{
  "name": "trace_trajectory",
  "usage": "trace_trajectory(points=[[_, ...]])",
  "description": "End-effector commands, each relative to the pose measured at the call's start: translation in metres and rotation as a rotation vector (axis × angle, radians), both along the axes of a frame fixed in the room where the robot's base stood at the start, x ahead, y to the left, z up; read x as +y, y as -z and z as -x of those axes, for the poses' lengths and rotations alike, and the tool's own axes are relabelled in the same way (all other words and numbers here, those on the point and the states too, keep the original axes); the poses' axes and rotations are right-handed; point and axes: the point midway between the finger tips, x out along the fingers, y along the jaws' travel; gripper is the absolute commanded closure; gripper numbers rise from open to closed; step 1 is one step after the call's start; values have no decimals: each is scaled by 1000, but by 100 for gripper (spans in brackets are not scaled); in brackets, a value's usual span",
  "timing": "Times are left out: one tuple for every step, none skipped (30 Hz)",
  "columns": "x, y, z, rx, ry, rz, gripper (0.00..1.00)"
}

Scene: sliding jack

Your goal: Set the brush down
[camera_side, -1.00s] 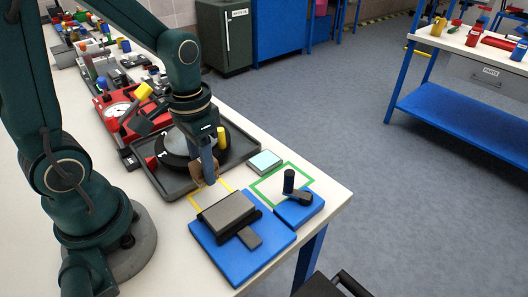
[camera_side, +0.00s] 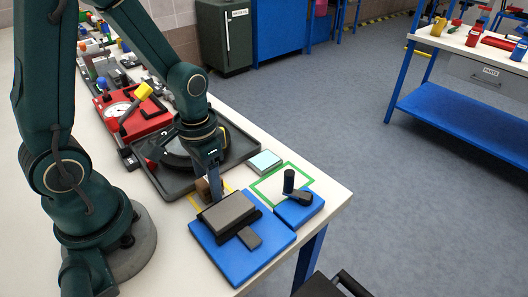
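My gripper (camera_side: 212,186) points down over the yellow outlined square (camera_side: 195,201) on the white bench, just behind the blue sliding-jack base. A brown piece, which looks like the brush (camera_side: 203,190), shows at the left of its fingers. It appears gripped, with much of it hidden by the near finger. I cannot tell whether its underside touches the bench. The sliding jack (camera_side: 229,212) has a grey top plate on a blue base (camera_side: 240,262), close in front of my gripper.
A green outlined square (camera_side: 310,180) lies to the right, with a blue block and black handle (camera_side: 289,182) at its front edge. A light-blue-topped box (camera_side: 264,161) sits behind it. A dark tray (camera_side: 170,190) and red gauge unit (camera_side: 133,116) stand behind my gripper.

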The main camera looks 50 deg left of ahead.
Motion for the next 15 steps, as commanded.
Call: trace_trajectory(points=[[0, 0, 0, 0, 0, 0, 48], [0, 0, 0, 0, 0, 0, 48], [0, 0, 0, 0, 0, 0, 48], [0, 0, 0, 0, 0, 0, 48], [0, 0, 0, 0, 0, 0, 48], [0, 0, 0, 0, 0, 0, 48], [0, -1, 0, -1, 0, 0, 48], [0, -1, 0, -1, 0, 0, 48], [0, -2, 0, -2, 0, 0, 48], [0, -4, 0, -3, 0, 0, 48], [0, -6, -1, -5, 0, -1, 48], [0, -9, -1, -5, 0, -1, 48], [0, -12, -2, -7, 0, -1, 48], [0, -16, -2, -8, 0, -1, 48], [0, -22, -2, -9, 0, -1, 48]])
